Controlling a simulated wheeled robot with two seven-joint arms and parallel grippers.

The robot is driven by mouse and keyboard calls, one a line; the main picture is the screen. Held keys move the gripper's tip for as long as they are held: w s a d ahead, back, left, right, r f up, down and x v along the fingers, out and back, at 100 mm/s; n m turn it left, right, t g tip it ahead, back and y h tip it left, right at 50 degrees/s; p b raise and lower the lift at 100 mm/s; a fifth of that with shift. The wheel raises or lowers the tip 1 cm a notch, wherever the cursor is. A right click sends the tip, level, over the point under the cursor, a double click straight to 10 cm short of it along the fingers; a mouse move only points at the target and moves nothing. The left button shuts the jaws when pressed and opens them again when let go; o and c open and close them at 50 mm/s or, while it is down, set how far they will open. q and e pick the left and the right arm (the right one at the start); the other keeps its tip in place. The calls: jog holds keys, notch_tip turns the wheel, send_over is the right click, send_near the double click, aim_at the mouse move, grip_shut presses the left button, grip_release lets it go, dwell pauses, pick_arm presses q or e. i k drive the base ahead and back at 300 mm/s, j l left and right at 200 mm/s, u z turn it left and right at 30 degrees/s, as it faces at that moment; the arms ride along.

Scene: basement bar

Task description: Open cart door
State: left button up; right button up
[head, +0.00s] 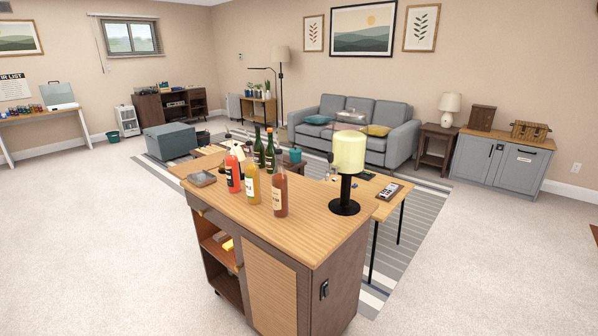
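The bar cart (245,215) stands close in front of me, with a light wood top and a darker brown body on small casters. A light wood front panel (272,292), which looks like the cart's door, sits flush in the right part of its long front side and appears closed. No handle on that panel can be made out. A small black fitting (324,289) is on the cart's right end. Open shelves (222,252) are left of the panel, with a small yellow item on one. Neither of my grippers is in view.
Several bottles (251,185) and a black-based lamp (345,172) stand on the cart top. A wooden table (385,204) with thin black legs is right behind the cart. The carpet (110,265) to the left is clear. A grey sofa (362,125) and cabinet (500,163) are farther back.

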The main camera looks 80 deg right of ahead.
aim_at(275, 287)
jog(key=i+l+z, duration=0.15)
jog(key=i+z, duration=0.2)
jog(key=z, duration=0.15)
jog(key=i+z, duration=0.35)
jog(key=z, duration=0.2)
jog(key=i+j+z, duration=0.15)
jog(key=i+z, duration=0.2)
jog(key=z, duration=0.15)
jog(key=i+j+z, duration=0.3)
jog(key=z, duration=0.2)
jog(key=i+j+z, duration=0.25)
jog(key=j+z, duration=0.15)
jog(key=z, duration=0.15)
jog(key=i+j+z, duration=0.15)
jog(key=j+z, duration=0.35)
jog(key=i+j+z, duration=0.1)
jog(key=j+z, duration=0.95)
jog(key=k+l, duration=0.05)
jog(key=l, duration=0.05)
